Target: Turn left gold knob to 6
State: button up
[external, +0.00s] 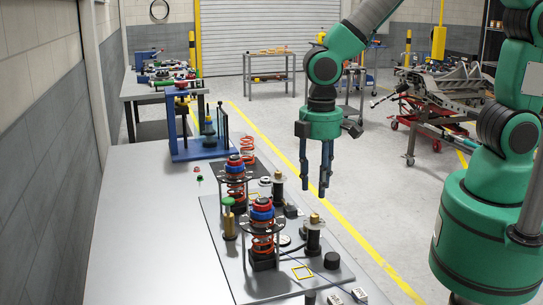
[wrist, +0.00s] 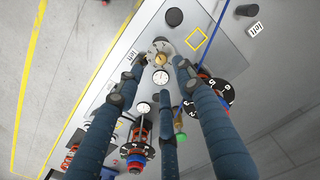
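Two gold knobs sit on upright dark cylinders on the grey plate in the external view, one nearer (external: 314,218) and one farther back to the left (external: 278,175). My gripper (external: 314,188) points down above the nearer knob, with a gap between. Its fingers are spread and empty. In the wrist view one gold knob (wrist: 160,59) shows between the fingertips, on a round grey part; I cannot read a setting on it. A black dial with white numbers (wrist: 221,92) is partly hidden behind a finger there.
Red-and-blue-topped spring units (external: 262,208) stand left of the knobs. A green-topped post (external: 228,205) and a black cap (external: 332,260) are close by. A blue press frame (external: 200,150) is at the table's back. The table's left side is bare.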

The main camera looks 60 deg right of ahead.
jog(key=shift+r, duration=1.75)
jog(key=s+d+r+m+t+b, duration=0.3)
jog(key=d+r+m+b, duration=0.1)
jog(key=d+r, duration=0.75)
jog(key=s+d+r+m+t+b, duration=0.2)
jog(key=s+d+r, duration=0.3)
jog(key=s+d, duration=0.6)
jog(key=shift+s+d+r+m+t+b, duration=0.2)
jog(key=shift+d+m+t+b, duration=0.15)
jog(key=shift+m+b, duration=0.35)
jog(key=shift+w+r, duration=0.1)
jog(key=shift+w, duration=0.05)
dwell(1.9)
